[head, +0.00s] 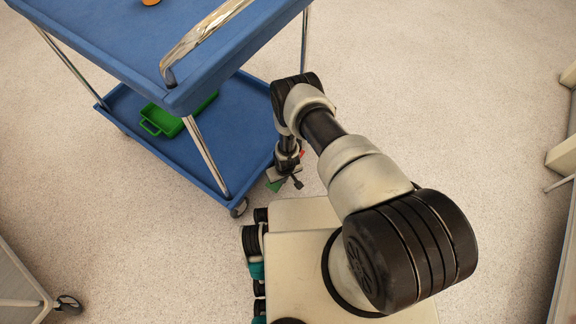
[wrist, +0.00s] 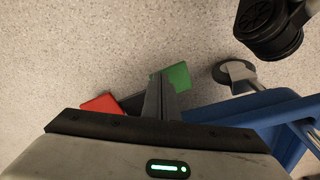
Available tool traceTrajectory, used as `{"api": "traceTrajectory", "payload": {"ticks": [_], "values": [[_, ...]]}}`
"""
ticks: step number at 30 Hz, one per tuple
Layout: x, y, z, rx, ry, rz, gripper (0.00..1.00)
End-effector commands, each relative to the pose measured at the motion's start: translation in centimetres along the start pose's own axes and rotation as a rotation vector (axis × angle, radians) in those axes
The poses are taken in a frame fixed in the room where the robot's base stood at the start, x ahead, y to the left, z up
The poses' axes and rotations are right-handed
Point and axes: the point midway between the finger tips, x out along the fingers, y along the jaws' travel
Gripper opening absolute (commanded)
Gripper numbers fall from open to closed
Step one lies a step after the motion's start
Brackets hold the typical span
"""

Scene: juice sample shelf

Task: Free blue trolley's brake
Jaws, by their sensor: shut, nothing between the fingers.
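The blue trolley (head: 110,40) stands at the upper left in the head view, and a corner of it shows at the right in the wrist view (wrist: 262,113). Its brake pedal appears as a green tab (wrist: 178,76) and a red tab (wrist: 102,104) on either side of my gripper (wrist: 160,82). The green tab also shows in the head view (head: 275,185), low by the trolley's near corner. My gripper is shut and empty, pointing down over the pedal. The fingers hide the pedal's middle, so contact and tilt cannot be told.
A castor (head: 239,207) sits under the trolley's near corner. A green tray (head: 163,122) is on the lower shelf. A chrome handle (head: 205,38) rises from the top shelf. Another wheeled frame (head: 25,290) stands at lower left.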

Motion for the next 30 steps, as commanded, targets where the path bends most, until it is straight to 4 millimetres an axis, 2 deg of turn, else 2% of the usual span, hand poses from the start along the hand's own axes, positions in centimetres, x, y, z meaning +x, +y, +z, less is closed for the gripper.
{"api": "traceTrajectory", "payload": {"ticks": [21, 30], "values": [[-6.0, 0.0, -0.9, 0.0, 0.0, 0.0, 0.0], [-6.5, 0.0, -1.0, 0.0, 0.0, 0.0, 0.0]]}}
